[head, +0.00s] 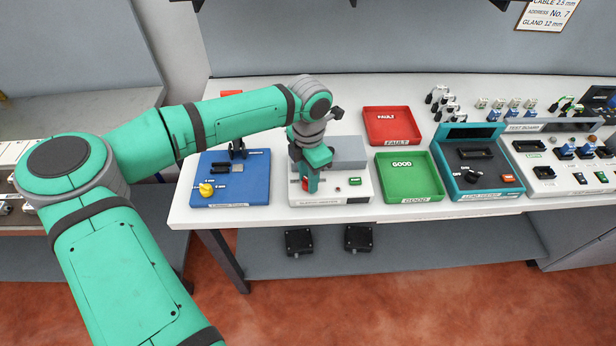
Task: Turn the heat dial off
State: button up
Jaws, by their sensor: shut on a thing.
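My gripper (310,188) points down at the front left of a white heater unit (336,199) on the bench. Its fingers are shut at the unit's panel, where the heat dial appears to be. The dial itself is hidden by the fingers, so I cannot read its setting. A little red (304,184) shows beside the fingers. A green button (354,181) is on the panel to the right of the gripper. The unit's grey block (347,152) stands behind, partly covered by my wrist.
A blue fixture (232,190) with a yellow knob (206,189) is left of the heater. A red FAULT tray (393,114) and a green GOOD tray (408,162) are to the right. A teal test unit (447,160) stands beyond them. Bare bench lies before the trays.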

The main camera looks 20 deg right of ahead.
jog(key=shift+n, duration=1.6)
jog(key=o, duration=1)
jog(key=shift+w, duration=0.1)
jog(key=shift+o, duration=0.2)
notch_tip(320, 180, up, 11)
jog(key=shift+f, duration=0.1)
